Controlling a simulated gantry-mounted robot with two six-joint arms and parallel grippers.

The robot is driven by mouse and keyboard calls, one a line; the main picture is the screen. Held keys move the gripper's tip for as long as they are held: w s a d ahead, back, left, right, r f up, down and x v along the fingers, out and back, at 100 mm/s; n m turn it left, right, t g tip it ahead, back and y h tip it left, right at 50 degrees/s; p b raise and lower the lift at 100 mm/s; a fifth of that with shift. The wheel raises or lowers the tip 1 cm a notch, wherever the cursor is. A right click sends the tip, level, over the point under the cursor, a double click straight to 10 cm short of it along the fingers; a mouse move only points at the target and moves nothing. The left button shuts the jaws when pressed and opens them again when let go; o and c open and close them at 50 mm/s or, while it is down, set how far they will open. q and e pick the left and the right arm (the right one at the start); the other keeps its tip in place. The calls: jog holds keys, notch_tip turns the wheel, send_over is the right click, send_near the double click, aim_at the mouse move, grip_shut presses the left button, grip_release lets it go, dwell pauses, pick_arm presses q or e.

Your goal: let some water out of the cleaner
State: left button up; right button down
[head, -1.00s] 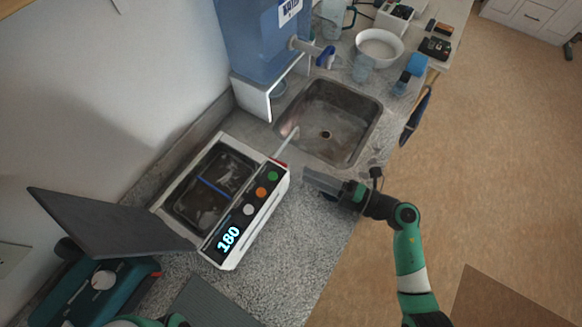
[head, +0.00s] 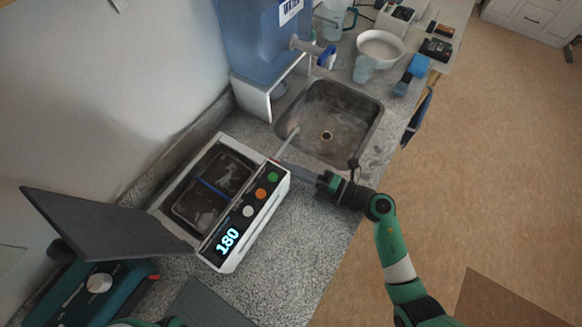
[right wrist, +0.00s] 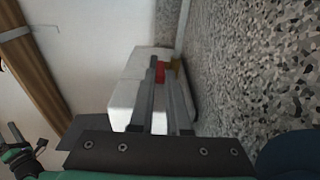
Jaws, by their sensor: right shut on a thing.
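The cleaner (head: 208,262) is a white box with an open basin, a lit "180" display and several coloured buttons. Its dark lid (head: 105,222) is swung open to the left. A drain spout (head: 288,142) runs from the cleaner's right end to the sink's edge. My right gripper (head: 284,165) is at that end, beside the spout. The right wrist view shows a small red piece (right wrist: 160,72), apparently the drain valve's handle, between the fingertips, which are shut on it. The fingers hide part of it. I cannot see water flowing.
The metal sink (head: 352,157) lies just beyond the spout. A blue water container (head: 262,45) with a tap stands on a white stand behind it. A white bowl (head: 381,48), a cup and a jug stand further back. The counter (head: 290,250) before the cleaner is clear.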

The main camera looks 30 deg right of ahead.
jog(key=shift+s+a+r+m+t+h+p, duration=0.15)
jog(key=shift+a+r+m+t+h+p, duration=0.25)
jog(key=shift+p, duration=0.6)
jog(key=shift+f+m+h+p, duration=0.3)
jog(key=shift+f+h+p, duration=0.1)
jog(key=shift+h, duration=0.1)
jog(key=shift+d, duration=0.1)
jog(key=c, duration=0.9)
grip_release()
jog(key=shift+s, duration=0.1)
